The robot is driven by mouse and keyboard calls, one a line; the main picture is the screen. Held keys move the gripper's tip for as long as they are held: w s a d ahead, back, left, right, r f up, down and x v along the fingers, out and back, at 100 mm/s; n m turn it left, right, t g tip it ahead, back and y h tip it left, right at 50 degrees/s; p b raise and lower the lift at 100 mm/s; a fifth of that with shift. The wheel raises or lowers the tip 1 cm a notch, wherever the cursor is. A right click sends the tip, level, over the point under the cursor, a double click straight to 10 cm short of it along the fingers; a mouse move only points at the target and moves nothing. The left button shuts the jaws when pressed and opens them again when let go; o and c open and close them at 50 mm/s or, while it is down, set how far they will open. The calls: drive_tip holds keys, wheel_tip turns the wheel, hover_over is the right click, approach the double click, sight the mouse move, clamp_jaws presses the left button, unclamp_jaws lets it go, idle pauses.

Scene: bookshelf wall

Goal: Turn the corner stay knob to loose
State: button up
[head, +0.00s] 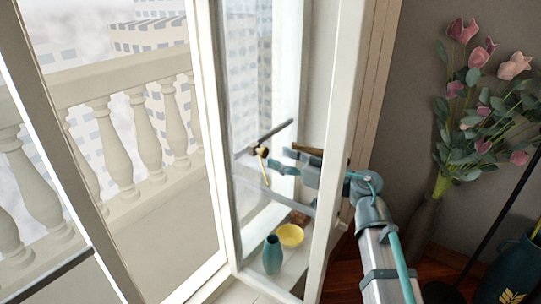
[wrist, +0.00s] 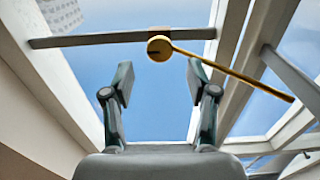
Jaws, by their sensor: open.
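The corner stay knob (wrist: 160,48) is a round brass disc on a dark bar (wrist: 75,40), with a long thin brass rod running from it to the lower right in the wrist view. In the head view the knob (head: 262,152) sits at the window, just left of my gripper (head: 286,162). In the wrist view my gripper (wrist: 160,82) is open and empty. Its two fingers stand apart, one to each side below the knob, and the knob lies beyond the gap between them.
A teal vase (head: 272,255) and a yellow bowl (head: 290,235) stand on the sill below my gripper. The white window frame (head: 345,110) stands close by my arm. A dark vase with pink flowers (head: 425,222) is at the right. A balcony balustrade (head: 145,135) is outside.

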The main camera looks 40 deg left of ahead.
drive_tip(key=shift+a, duration=2)
clamp_jaws()
